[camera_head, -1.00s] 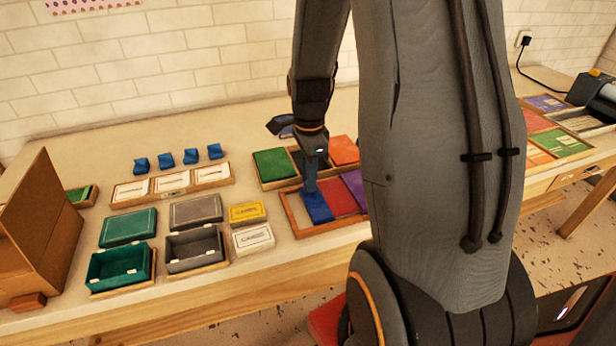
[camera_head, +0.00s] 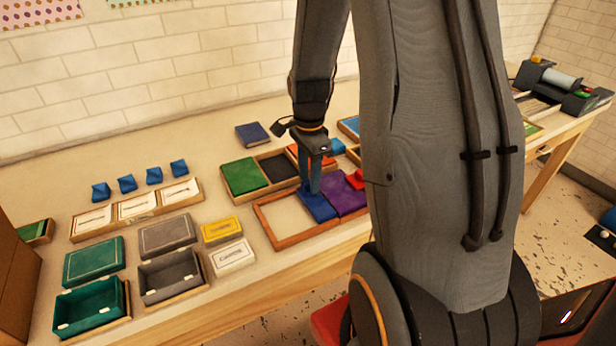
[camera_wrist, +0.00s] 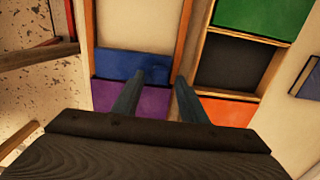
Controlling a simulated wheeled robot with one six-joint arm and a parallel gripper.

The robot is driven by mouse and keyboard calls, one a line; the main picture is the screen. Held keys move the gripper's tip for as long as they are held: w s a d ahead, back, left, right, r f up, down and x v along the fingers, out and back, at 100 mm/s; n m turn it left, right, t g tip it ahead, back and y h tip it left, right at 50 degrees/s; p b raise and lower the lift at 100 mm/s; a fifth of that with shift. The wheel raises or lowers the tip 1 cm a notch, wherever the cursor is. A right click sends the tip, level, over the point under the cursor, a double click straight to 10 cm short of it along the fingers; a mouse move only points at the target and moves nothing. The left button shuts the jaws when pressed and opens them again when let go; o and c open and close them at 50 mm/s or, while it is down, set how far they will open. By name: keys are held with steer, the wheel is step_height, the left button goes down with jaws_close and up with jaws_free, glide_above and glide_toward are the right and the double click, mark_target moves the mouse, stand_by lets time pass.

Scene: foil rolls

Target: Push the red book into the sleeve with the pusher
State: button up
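The blue pusher (camera_head: 317,206) lies flat in the wooden tray (camera_head: 268,229); it also shows in the wrist view (camera_wrist: 120,65). The purple sleeve (camera_head: 343,197) lies against its right side, and shows below it in the wrist view (camera_wrist: 130,98). A small red piece (camera_head: 355,179), probably the red book, shows at the sleeve's far right; my arm hides what lies beyond. My gripper (camera_head: 312,190) points down at the pusher. In the wrist view my gripper (camera_wrist: 160,78) has its fingers apart, one over the pusher, the other near the tray wall.
The tray's left part is empty. Behind it stands a divided box with a green block (camera_head: 241,176), a dark compartment (camera_head: 278,167) and an orange block. A dark blue book (camera_head: 252,134) lies behind. Card boxes (camera_head: 233,257) and open green and grey boxes stand left.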

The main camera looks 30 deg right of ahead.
steer(key=shift+a+r, duration=0.1)
steer(key=shift+r, duration=0.25)
steer(key=shift+r+b, duration=0.95)
steer(key=shift+r, duration=2.65)
steer(key=s+a+f+n+b, duration=0.1)
steer(key=s+a+n, duration=0.3)
steer(key=n, duration=0.5)
steer(key=s+a+f+n+t, duration=0.1)
steer(key=s+a+f+n, duration=0.1)
steer(key=s+a+n, duration=0.3)
steer(key=a+n, duration=0.4)
steer(key=shift+s+a+f+b, duration=0.15)
steer(key=shift+s+f+b, duration=0.15)
steer(key=shift+f+b, duration=0.1)
